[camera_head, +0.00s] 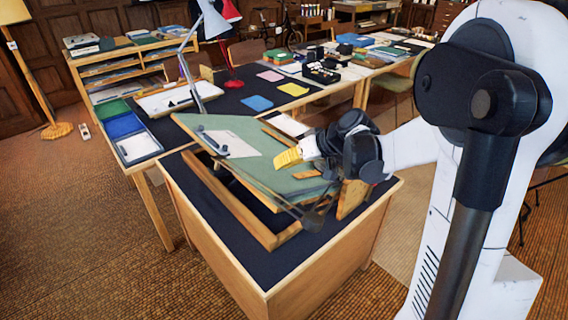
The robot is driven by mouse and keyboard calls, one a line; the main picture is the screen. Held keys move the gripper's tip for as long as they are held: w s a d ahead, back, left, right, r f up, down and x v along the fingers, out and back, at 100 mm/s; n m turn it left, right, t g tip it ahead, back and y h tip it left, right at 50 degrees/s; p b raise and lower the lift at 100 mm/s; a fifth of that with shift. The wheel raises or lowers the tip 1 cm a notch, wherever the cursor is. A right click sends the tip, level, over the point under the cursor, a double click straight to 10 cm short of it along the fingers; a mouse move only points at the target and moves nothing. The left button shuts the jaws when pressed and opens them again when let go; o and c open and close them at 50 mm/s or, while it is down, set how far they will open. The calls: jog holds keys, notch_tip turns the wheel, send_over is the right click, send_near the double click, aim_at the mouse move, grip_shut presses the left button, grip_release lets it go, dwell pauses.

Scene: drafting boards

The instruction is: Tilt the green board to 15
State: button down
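The green board (255,135) is tilted on a wooden base frame (232,205) on the near desk. A white sheet (236,146) and a dark slim tool lie on its left part. My gripper (287,158) reaches in from the right, with its yellow fingertips over or at the board's right part. I cannot tell whether they touch the board, or whether the fingers are open or shut. A wooden side piece (351,198) stands under the board's right side, partly hidden by my gripper. No angle marks are readable.
Green, blue and white trays (124,127) sit at left. A second tilted white board (178,99) stands behind. The desk's dark front strip (222,232) is clear.

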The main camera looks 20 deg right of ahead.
aim_at(259, 183)
jog(key=b+x, duration=0.1)
jog(key=x, duration=0.5)
jog(key=shift+f+b, duration=0.15)
jog(key=shift+b, duration=0.25)
jog(key=shift+s+a+f+b, duration=0.1)
jog(key=shift+a+f+b, duration=0.15)
jog(key=shift+f, duration=0.3)
jog(key=shift+s+a+f+b, duration=0.1)
jog(key=shift+f+b, duration=0.2)
jog(key=shift+f, duration=0.25)
jog(key=shift+s+a+f, duration=0.1)
jog(key=shift+a+f, duration=0.15)
jog(key=shift+f, duration=0.3)
